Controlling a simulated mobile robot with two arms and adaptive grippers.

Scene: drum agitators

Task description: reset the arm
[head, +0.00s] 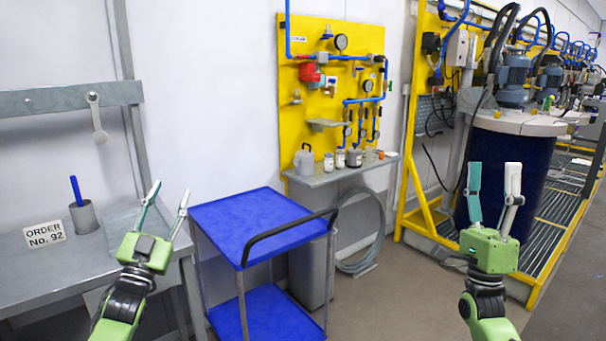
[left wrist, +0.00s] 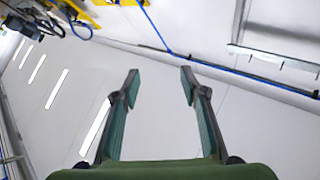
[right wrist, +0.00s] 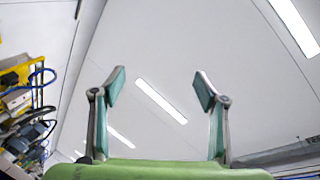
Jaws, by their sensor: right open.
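My left gripper (head: 167,210) is raised in front of the grey workbench and the blue cart, with its fingers pointing up. Its fingers are apart and empty, as the left wrist view (left wrist: 160,80) shows. My right gripper (head: 494,180) is raised in front of the dark blue drum, with its fingers pointing up. Its fingers are apart with nothing between them, as the right wrist view (right wrist: 160,85) shows. Neither gripper is seen touching anything.
A grey workbench (head: 60,275) at left holds a grey cup (head: 84,218) with a blue stick and an order sign (head: 45,234). A blue cart (head: 245,215) stands in the middle. A grey shelf (head: 340,174) holds jars. A drum (head: 520,185) stands at right. Floor (head: 400,295) between cart and drum is clear.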

